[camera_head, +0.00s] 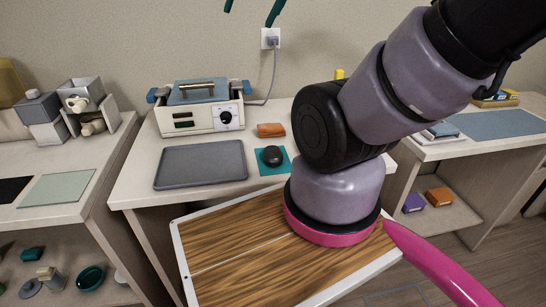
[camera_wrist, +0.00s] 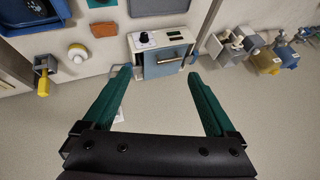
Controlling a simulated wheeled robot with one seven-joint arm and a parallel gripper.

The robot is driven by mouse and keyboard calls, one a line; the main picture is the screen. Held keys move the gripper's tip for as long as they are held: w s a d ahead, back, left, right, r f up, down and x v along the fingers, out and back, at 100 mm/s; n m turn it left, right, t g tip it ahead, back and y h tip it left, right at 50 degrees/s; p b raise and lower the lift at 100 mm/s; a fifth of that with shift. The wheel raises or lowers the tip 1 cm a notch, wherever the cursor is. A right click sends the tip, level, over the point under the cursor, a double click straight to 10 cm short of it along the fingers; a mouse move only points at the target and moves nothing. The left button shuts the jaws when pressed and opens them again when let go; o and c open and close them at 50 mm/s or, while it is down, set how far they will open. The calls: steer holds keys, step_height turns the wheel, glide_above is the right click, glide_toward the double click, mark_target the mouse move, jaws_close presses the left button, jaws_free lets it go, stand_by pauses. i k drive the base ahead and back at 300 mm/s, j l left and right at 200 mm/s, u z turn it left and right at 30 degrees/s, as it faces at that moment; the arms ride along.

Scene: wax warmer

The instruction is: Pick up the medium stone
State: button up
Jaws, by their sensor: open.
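A dark, rounded stone (camera_head: 272,155) rests on a small teal mat (camera_head: 264,169) on the middle table, right of a grey tray. No other stone is clear in the head view, so I cannot tell whether this is the medium one. My gripper (camera_wrist: 160,70) is open and empty, its two green fingers spread in the wrist view. Their tips also show at the top edge of the head view (camera_head: 249,18), high above the table near the wall.
The wax warmer (camera_head: 200,108) stands at the back of the middle table, behind the grey tray (camera_head: 201,165). An orange block (camera_head: 271,130) lies beside it. A wall socket (camera_head: 271,39) with a cable is above. Side tables with grey boxes (camera_head: 38,106) and a blue-grey mat (camera_head: 495,124) flank it.

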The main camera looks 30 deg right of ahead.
mark_target(273, 156)
steer(key=j+z, duration=0.1)
steer(key=z, duration=0.3)
steer(key=j+z, duration=0.1)
steer(key=z, duration=0.35)
steer(key=k+j+z, duration=0.25)
steer(key=j+z, duration=0.15)
steer(key=j, duration=0.15)
steer(key=k+j+z, duration=0.5)
steer(key=k+j, duration=0.55)
steer(key=j, duration=0.15)
